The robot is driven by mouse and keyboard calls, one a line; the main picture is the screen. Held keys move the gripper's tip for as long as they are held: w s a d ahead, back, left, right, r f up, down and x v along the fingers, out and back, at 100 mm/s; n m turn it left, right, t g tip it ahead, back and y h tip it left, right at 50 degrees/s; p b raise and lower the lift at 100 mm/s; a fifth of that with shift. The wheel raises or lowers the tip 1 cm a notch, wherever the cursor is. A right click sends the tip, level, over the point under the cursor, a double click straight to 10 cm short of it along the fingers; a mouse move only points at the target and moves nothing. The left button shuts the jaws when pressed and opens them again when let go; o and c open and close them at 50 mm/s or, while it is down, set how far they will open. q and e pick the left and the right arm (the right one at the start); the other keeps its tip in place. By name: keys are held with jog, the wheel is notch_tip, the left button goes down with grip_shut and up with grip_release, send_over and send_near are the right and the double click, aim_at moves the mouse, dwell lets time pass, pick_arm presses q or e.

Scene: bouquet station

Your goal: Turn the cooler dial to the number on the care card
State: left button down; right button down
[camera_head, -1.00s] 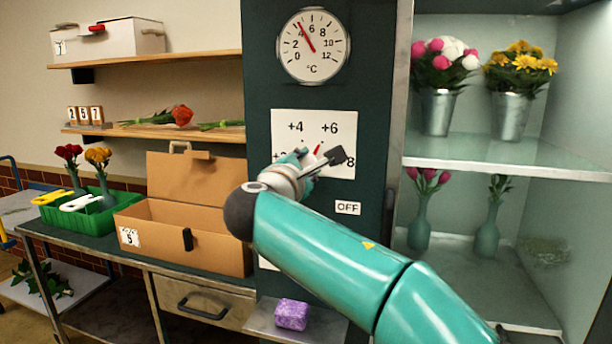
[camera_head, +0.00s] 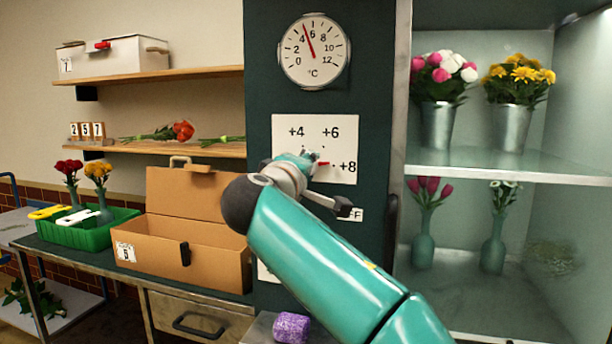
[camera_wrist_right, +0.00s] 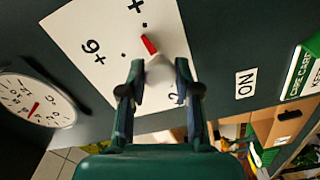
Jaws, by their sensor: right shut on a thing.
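The cooler dial is a pale knob (camera_wrist_right: 160,68) with a red pointer, on a white number plate (camera_head: 345,125) marked +4, +6 and +8. In the head view the red pointer (camera_head: 322,164) points right, towards +8. My right gripper (camera_wrist_right: 158,75) is shut on the knob, one finger on each side; in the head view its wrist and arm cover the lower left of the plate. The green-headed care card (camera_wrist_right: 302,72) shows at the right of the right wrist view, its number not readable. My left gripper is not in view.
A round thermometer (camera_head: 331,72) above the plate reads about 5. An ON label (camera_wrist_right: 245,84) is near the card. Cooler shelves (camera_head: 480,160) with flower vases stand right. An open cardboard box (camera_head: 205,250) and a green crate (camera_head: 120,228) are left; a purple block (camera_head: 291,327) lies below.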

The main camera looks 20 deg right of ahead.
jog(key=shift+a+f+m+b, duration=0.1)
jog(key=shift+f+m+b, duration=0.3)
jog(key=shift+m, duration=0.8)
jog(key=c, duration=0.8)
grip_release()
jog(key=shift+r, duration=0.2)
jog(key=v, duration=1.2)
